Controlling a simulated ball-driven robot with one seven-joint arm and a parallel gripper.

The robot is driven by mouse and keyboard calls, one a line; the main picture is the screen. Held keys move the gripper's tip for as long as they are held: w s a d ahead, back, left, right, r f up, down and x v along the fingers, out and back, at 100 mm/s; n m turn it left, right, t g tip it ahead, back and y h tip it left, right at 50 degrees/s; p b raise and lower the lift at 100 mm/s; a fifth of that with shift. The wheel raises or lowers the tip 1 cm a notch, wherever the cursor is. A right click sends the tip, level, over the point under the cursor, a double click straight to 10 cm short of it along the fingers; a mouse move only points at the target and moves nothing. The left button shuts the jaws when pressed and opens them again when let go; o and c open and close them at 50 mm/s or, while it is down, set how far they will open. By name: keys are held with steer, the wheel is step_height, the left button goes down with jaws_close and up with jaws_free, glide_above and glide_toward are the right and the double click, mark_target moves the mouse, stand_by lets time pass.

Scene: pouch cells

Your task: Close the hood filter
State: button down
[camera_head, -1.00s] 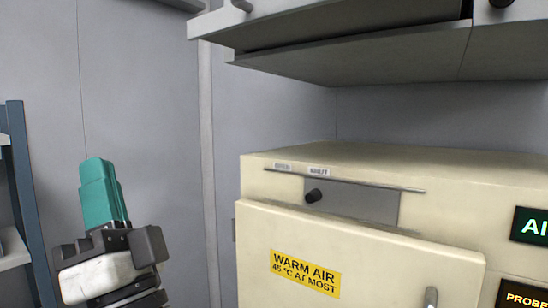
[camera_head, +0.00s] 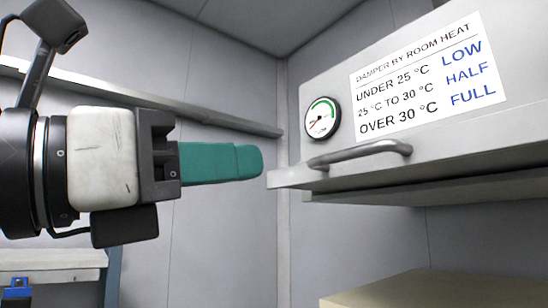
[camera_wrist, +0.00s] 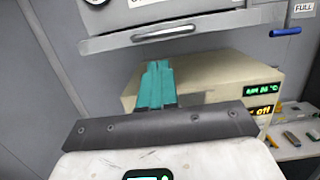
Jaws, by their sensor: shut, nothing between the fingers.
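The grey hood (camera_head: 480,135) is at the right in the head view, with a bar handle (camera_head: 360,155) on its front. A thin slab with a protruding lip (camera_head: 290,178) shows at its lower edge; I cannot tell for sure whether this is the filter. My gripper (camera_head: 255,162) has teal fingers, shut and empty, pointing right. In the picture its tips are just left of the lip; contact is not clear. In the wrist view the fingers (camera_wrist: 158,68) point up the picture, below the front lip (camera_wrist: 165,32) and apart from it in the picture.
A cream warm-air cabinet (camera_head: 420,290) stands below the hood. A round gauge (camera_head: 322,118) and a damper label (camera_head: 425,75) are on the hood front. A blue lever (camera_wrist: 286,32) and a bench with small items (camera_wrist: 300,140) are at the right in the wrist view. A shelf (camera_head: 50,260) is lower left.

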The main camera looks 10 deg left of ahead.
mark_target(339, 158)
steer(key=p+x, duration=0.4)
steer(key=x, duration=0.7)
steer(key=shift+d+r+p, duration=0.1)
steer(key=shift+r+p, duration=0.1)
steer(key=shift+p, duration=0.15)
steer(key=shift+w+d, duration=0.15)
steer(key=shift+w, duration=0.1)
